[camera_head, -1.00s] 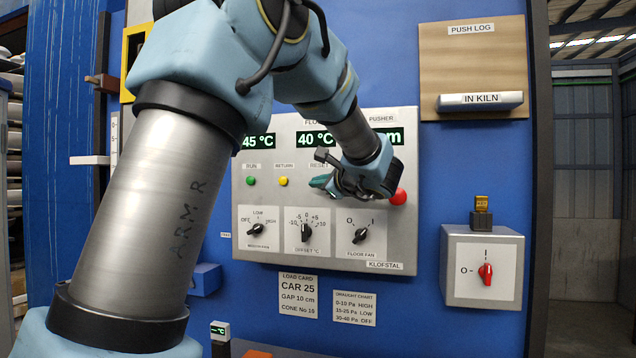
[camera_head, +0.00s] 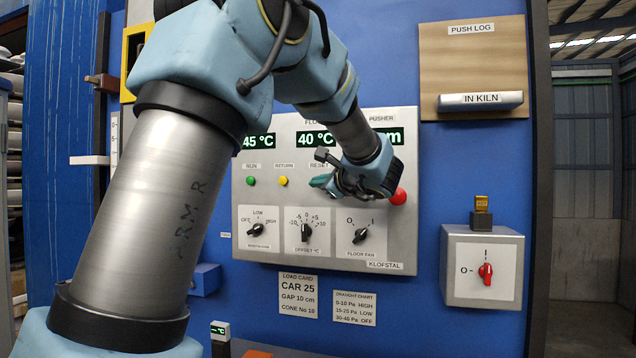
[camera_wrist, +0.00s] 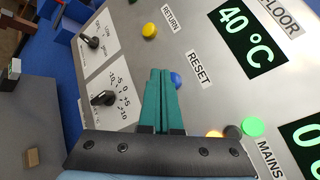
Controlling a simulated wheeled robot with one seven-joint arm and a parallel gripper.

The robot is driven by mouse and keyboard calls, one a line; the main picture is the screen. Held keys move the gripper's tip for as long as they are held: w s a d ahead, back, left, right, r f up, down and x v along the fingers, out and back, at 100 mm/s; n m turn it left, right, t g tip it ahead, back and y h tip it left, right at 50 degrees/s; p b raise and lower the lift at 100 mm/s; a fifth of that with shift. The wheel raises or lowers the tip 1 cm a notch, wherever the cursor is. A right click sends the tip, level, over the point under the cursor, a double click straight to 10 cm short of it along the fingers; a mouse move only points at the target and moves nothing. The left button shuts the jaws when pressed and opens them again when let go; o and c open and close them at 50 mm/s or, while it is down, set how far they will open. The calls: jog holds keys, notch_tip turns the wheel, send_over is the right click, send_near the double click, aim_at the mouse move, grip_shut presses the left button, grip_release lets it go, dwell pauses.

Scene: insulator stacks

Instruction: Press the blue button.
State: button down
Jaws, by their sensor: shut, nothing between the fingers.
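The blue button (camera_wrist: 176,80) shows in the wrist view beside the RESET label (camera_wrist: 199,68), partly behind my gripper's fingers. My gripper (camera_wrist: 160,74) is shut and empty, its green fingertips over the panel right beside the button; I cannot tell whether they touch it. In the head view my gripper (camera_head: 318,182) is in front of the grey control panel (camera_head: 243,190), just below the RESET label. The blue button is hidden there behind my gripper.
A green button (camera_head: 251,181) and a yellow button (camera_head: 283,181) sit left of my gripper, a red button (camera_head: 398,197) right. Rotary knobs, including the offset knob (camera_head: 306,232), are below. A grey switch box (camera_head: 455,290) is at the right.

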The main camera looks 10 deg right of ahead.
jog(key=shift+w+d, duration=0.15)
jog(key=shift+w, duration=0.2)
jog(key=shift+w+d, duration=0.25)
jog(key=shift+w, duration=0.2)
dwell(0.8)
jog(key=shift+s+b, duration=0.1)
jog(key=shift+b, duration=0.2)
jog(key=shift+s+a+b, duration=0.4)
jog(key=shift+s+b, duration=0.15)
jog(key=shift+s, duration=0.15)
jog(key=shift+s+a+b, duration=0.4)
jog(key=shift+s+b, duration=0.1)
jog(key=shift+s, duration=0.25)
jog(key=shift+s+a+b, duration=0.4)
jog(key=shift+s+b, duration=0.05)
jog(key=shift+s, duration=0.3)
jog(key=shift+s+a+b, duration=0.4)
jog(key=shift+s+b, duration=0.1)
jog(key=shift+s, duration=0.25)
